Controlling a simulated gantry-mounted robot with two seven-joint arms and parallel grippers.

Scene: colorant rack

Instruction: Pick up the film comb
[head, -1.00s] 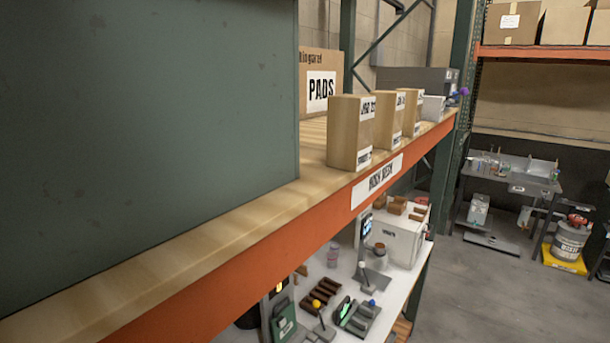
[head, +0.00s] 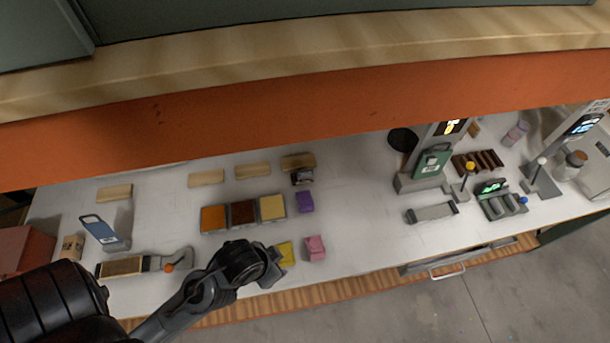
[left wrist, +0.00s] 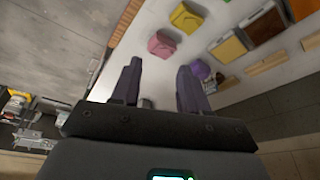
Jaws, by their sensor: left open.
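I cannot pick out the film comb for certain in either view. My left gripper (head: 272,264) reaches in from the left in the head view, over the front of the white bench (head: 350,215), near a yellow block (head: 287,254) and a pink block (head: 315,247). In the left wrist view the two dark fingers (left wrist: 158,88) stand apart with nothing seen held between them. The pink block (left wrist: 162,44) and yellow block (left wrist: 187,18) lie beyond the fingertips. My right gripper is not in view.
Orange, dark brown and pale yellow trays (head: 243,213) stand mid-bench beside a purple block (head: 305,201). A blue labelled plate (head: 98,229) stands at left. An orange shelf beam (head: 300,105) overhangs the bench. Grey devices (head: 432,170) stand at right; bare bench lies between.

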